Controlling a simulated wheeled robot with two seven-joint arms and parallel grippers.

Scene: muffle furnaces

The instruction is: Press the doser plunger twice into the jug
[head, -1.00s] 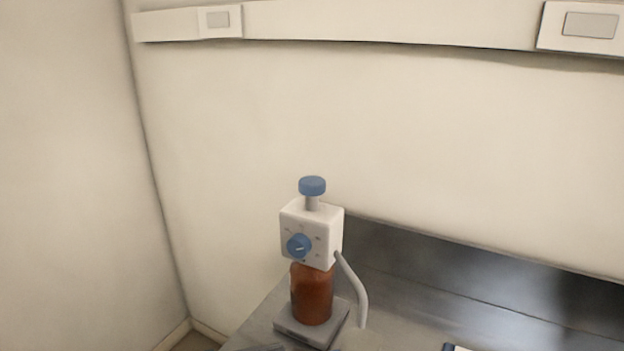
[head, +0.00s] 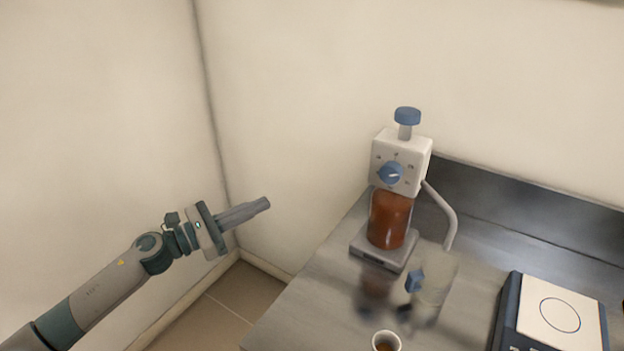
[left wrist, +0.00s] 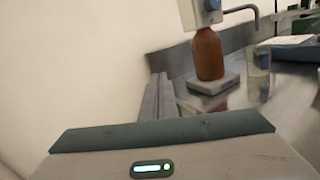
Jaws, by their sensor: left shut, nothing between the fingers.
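The doser (head: 401,161) is a white box with a blue dial on an amber bottle (head: 389,220). Its blue plunger knob (head: 407,116) stands raised on top, and a grey spout bends down on the right. A clear jug (head: 436,281) with a blue part on its left side stands under the spout. My left gripper (head: 263,203) is shut and empty, left of the doser and apart from it, pointing right. In the left wrist view its fingers (left wrist: 158,97) are together, and the bottle (left wrist: 209,54) is ahead to the right; the plunger is out of frame. My right gripper is not in view.
The bottle stands on a grey base (head: 385,250) on a metal bench (head: 315,290) with a raised back edge. A device with a white top (head: 560,309) is at right, and a small cup (head: 386,341) is at the front. Air left of the doser is free.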

